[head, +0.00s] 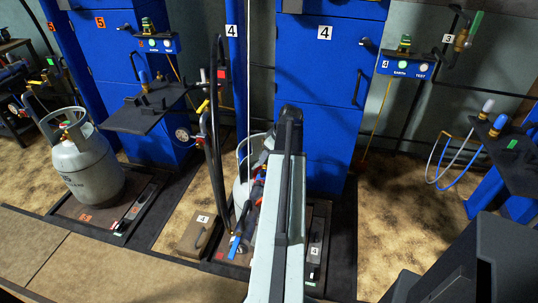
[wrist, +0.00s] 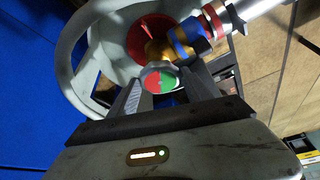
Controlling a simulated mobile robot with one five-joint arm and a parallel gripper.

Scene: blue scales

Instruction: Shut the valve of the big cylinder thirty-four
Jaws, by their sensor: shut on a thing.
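In the wrist view, a round valve knob (wrist: 160,78), half red and half green, sits between the two fingers of my gripper (wrist: 163,86). The fingers are shut on it from both sides. Behind it is a brass valve body (wrist: 154,52) with blue and red couplings (wrist: 183,42) running to the upper right. The pale grey collar (wrist: 84,82) of the cylinder curves around on the left, and a red surface shows inside it. In the head view, this pale cylinder (head: 242,188) stands at station 4, mostly hidden behind my arm. I cannot read its number.
A grey cylinder (head: 88,170) stands on the scale at station 5, to the left. Black hoses (head: 215,150) hang just left of my arm. Blue cabinets (head: 318,75) stand behind. A dark shelf with blue and green fittings (head: 510,150) is at the right.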

